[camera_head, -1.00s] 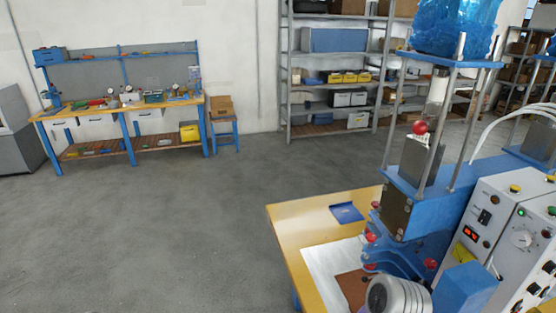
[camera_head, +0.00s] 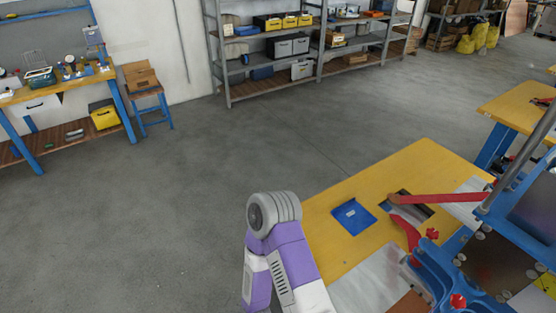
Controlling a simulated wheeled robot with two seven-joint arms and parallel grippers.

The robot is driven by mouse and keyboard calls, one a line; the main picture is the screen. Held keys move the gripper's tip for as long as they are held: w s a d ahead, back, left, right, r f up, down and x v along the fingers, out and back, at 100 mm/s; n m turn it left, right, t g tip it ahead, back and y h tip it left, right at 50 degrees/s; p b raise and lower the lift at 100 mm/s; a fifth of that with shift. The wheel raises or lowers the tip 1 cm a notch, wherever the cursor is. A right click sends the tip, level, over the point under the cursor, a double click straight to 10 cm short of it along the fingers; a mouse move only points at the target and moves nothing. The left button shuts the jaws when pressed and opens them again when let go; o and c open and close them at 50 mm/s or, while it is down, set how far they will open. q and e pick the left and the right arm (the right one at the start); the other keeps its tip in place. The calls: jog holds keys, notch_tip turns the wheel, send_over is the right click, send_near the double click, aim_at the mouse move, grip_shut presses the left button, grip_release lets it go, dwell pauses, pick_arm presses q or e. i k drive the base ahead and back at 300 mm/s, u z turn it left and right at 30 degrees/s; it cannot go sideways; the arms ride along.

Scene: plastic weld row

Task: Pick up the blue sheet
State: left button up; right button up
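The blue sheet (camera_head: 354,217) lies flat on the yellow tabletop (camera_head: 405,171), left of the machine. It has a small pale mark in its middle. Part of one of my arms, purple and white, rises at the bottom centre, left of the table. Neither of my grippers shows in the head view, and nothing touches the sheet.
A blue machine (camera_head: 436,270) with red handles stands on the table's right side, close to the sheet. A white sheet (camera_head: 371,284) lies in front. A workbench (camera_head: 57,88) and shelves (camera_head: 270,62) stand far back. The grey floor between is clear.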

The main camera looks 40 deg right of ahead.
aim_at(353, 217)
jog(key=z, duration=0.15)
jog(key=i, duration=1.95)
jog(key=z, duration=1.5)
jog(key=i, duration=1.15)
jog(key=z, duration=1.1)
